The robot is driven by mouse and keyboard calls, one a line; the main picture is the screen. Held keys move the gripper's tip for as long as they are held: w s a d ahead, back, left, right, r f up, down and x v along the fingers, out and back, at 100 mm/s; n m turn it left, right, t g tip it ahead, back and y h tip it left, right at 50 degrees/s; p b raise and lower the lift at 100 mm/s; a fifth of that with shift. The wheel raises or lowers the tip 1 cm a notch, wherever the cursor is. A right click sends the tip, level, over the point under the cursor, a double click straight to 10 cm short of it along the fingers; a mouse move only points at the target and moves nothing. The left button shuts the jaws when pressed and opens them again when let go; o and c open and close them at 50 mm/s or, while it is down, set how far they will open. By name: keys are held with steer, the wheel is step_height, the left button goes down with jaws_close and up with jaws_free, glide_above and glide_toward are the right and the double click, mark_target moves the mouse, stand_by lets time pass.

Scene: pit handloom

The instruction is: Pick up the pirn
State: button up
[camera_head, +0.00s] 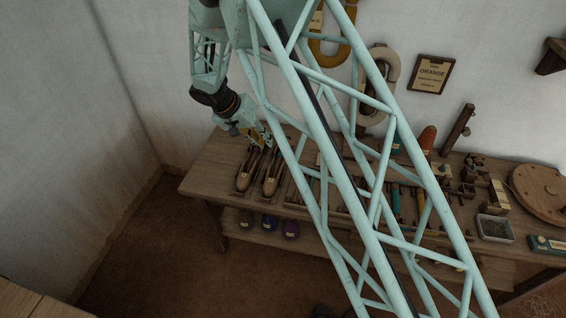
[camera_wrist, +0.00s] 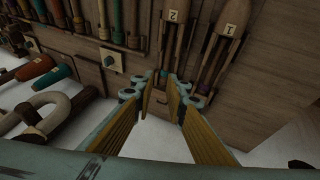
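Several pirns lie side by side in a tray on the wooden bench; a teal pirn (camera_head: 396,198) shows behind my arm's lattice in the head view. In the wrist view, teal and brown pirns (camera_wrist: 103,18) lie at the upper left. Two wooden shuttles, labelled 2 (camera_wrist: 171,30) and 1 (camera_wrist: 222,38), lie just beyond my fingers; I cannot tell clearly what is inside them. My gripper (camera_wrist: 160,90) is open, with nothing between its yellow pads. In the head view my gripper (camera_head: 257,137) is at the bench's back left, by the shuttles' far ends.
Wall hooks with yarn hanks (camera_head: 379,85) and an ORANGE sign (camera_head: 432,74) are behind the bench (camera_head: 207,170). Coloured items (camera_head: 291,229) sit on the lower shelf.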

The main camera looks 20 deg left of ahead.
steer(key=f, duration=0.1)
steer(key=a+f, duration=0.1)
steer(key=shift+s+a+f, duration=0.1)
steer(key=shift+f, duration=0.25)
steer(key=b, duration=0.1)
glide_above(278, 161)
steer(key=s+a, duration=0.2)
steer(key=s, duration=0.1)
steer(key=shift+w+a+f, duration=0.1)
steer(key=shift+w+f, duration=0.05)
steer(key=shift+f, duration=1.75)
steer(key=shift+w+f, duration=0.1)
steer(key=shift+f, duration=1.75)
steer(key=shift+b+x, duration=0.7)
steer(key=shift+x, duration=1.85)
steer(key=shift+w, duration=0.1)
steer(key=shift+c, duration=0.4)
steer(key=c, duration=0.3)
